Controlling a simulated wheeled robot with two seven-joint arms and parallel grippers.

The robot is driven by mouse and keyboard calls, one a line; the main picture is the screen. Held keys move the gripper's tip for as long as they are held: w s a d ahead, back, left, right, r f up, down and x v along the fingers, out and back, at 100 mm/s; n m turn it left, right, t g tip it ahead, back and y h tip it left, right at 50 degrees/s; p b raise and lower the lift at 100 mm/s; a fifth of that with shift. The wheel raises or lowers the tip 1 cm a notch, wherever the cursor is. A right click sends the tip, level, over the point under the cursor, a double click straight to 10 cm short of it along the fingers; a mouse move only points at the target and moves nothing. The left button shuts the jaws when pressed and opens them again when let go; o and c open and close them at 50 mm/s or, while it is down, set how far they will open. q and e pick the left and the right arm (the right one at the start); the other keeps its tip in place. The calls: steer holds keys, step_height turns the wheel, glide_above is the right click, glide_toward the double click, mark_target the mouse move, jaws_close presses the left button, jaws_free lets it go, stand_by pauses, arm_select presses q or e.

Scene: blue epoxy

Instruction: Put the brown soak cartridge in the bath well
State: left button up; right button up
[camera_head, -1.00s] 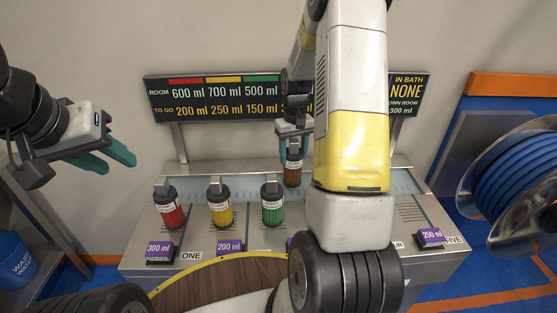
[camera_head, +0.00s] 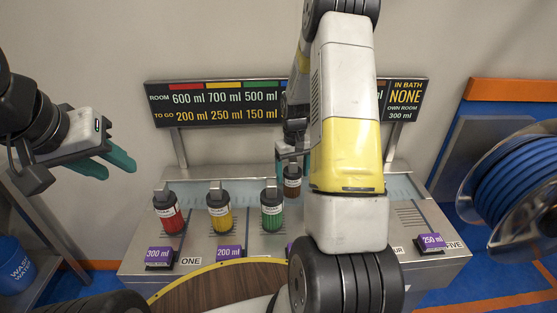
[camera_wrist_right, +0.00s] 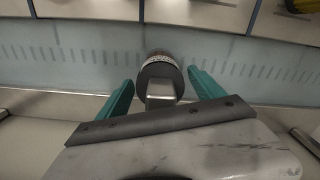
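The brown soak cartridge (camera_head: 292,188) stands upright at the pale blue bath well (camera_head: 400,190), the strip along the back of the bench. In the right wrist view, its dark round top and pale handle (camera_wrist_right: 160,82) show against the bath well (camera_wrist_right: 70,65). I cannot tell how deep its base sits. My right gripper (camera_head: 292,160) is just above it. Its two green fingers are spread either side of the handle with gaps, so it is open (camera_wrist_right: 160,84). My left gripper (camera_head: 118,165) is raised at the left, empty, its two fingers apart.
Red (camera_head: 168,212), yellow (camera_head: 219,208) and green (camera_head: 271,208) cartridges stand in the bench's front row. A sign (camera_head: 220,101) stands behind. My right arm hides the bench's right-centre. A blue hose reel (camera_head: 520,180) is at right.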

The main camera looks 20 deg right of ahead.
step_height(320, 180, up, 12)
steer(key=shift+f, duration=0.1)
steer(key=s+a+r+t+y, duration=0.1)
steer(key=s+a+r+t, duration=0.1)
steer(key=s+a+r, duration=0.5)
steer(key=s+a+r+t, duration=0.2)
steer(key=s+a+r, duration=0.1)
steer(key=s+r, duration=0.6)
steer(key=s+a+r+t+y, duration=0.1)
steer(key=s+a+r+t, duration=0.1)
steer(key=s, duration=0.6)
steer(key=shift+a, duration=0.6)
